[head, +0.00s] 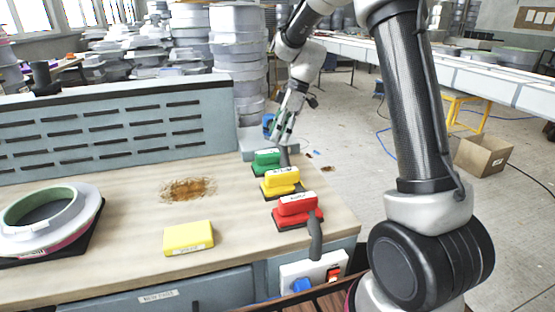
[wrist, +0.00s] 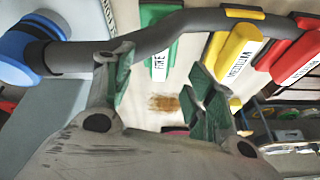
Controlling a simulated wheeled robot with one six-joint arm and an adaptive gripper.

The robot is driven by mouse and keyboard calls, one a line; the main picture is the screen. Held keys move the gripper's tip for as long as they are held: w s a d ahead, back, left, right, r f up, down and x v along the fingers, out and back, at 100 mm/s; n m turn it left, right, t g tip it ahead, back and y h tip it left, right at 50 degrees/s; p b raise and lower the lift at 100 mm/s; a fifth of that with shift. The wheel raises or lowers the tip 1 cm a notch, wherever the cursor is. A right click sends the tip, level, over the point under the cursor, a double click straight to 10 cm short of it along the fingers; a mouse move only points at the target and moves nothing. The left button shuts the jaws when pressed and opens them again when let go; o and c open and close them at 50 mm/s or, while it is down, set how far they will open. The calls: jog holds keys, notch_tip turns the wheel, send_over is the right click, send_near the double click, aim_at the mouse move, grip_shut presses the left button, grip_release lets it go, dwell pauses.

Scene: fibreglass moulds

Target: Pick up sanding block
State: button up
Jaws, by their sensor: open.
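Three labelled sanding blocks on dark bases stand in a row along the right of the bench: a green one (head: 266,160), a yellow one (head: 281,177) and a red one (head: 298,205). A plain yellow block (head: 188,238) lies apart, nearer the bench front. My gripper (head: 284,132) is open and empty, above and behind the green block at the bench's far right corner. In the wrist view, the green block (wrist: 160,35), the yellow block (wrist: 235,52) and the red block (wrist: 290,62) show beyond the open fingers (wrist: 160,75).
A grey hose (wrist: 180,25) with a blue end (wrist: 28,48) crosses the wrist view near my fingers. A slotted panel (head: 110,120) backs the bench (head: 130,200). A ring mould (head: 50,212) lies at left. A brown stain (head: 188,189) marks the bare bench middle.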

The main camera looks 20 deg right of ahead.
aim_at(272, 151)
jog(key=shift+w+a+r+n, duration=0.1)
jog(key=shift+w+n, duration=0.05)
jog(key=shift+n, duration=0.45)
jog(key=shift+a+n, duration=0.1)
jog(key=shift+n, duration=0.6)
jog(key=x, duration=0.7)
jog(key=shift+f, duration=0.4)
jog(key=shift+f, duration=0.2)
jog(key=shift+c, duration=0.4)
jog(key=c, duration=0.6)
notch_tip(272, 151, up, 10)
jog(key=shift+r, duration=0.25)
